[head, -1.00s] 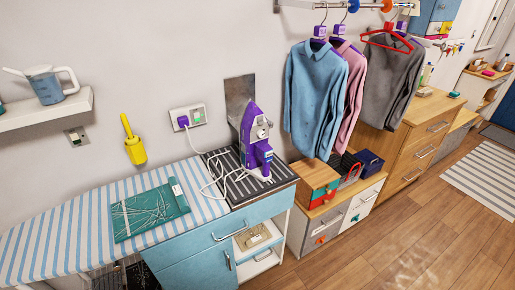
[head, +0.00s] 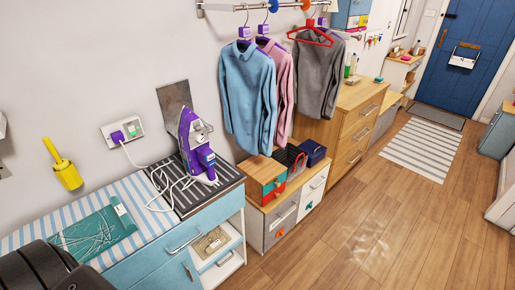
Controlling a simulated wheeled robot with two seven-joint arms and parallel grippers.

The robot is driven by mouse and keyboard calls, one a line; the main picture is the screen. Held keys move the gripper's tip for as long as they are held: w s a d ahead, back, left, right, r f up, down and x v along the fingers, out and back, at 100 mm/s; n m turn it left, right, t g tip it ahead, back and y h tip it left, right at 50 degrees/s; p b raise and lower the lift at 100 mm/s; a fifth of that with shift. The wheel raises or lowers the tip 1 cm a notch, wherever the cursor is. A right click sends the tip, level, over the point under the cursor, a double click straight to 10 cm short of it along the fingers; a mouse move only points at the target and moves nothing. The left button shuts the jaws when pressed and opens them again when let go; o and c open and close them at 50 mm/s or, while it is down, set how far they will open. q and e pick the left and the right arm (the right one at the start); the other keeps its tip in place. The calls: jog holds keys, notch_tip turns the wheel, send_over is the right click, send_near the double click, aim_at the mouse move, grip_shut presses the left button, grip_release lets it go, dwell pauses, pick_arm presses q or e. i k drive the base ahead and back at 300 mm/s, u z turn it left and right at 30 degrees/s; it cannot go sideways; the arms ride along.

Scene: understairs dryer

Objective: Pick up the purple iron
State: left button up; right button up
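The purple iron (head: 195,146) stands upright on its heel on a dark striped mat (head: 168,188) at the right end of the blue cabinet top. Its white cord runs left to a purple plug (head: 118,136) in the wall socket. A metal plate (head: 173,98) is on the wall behind it. A dark rounded shape, which looks like part of my own body, shows at the lower left corner. Neither of my grippers can be seen.
A striped ironing surface (head: 137,193) with a green folded item (head: 93,232) lies left of the iron. A low cabinet with boxes (head: 262,176) stands to the right, below hanging shirts (head: 252,85). The wooden floor (head: 370,225) at right is clear.

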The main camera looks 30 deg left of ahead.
aim_at(195, 154)
jog(key=z, duration=0.15)
jog(key=i, duration=0.6)
jog(key=u, duration=0.95)
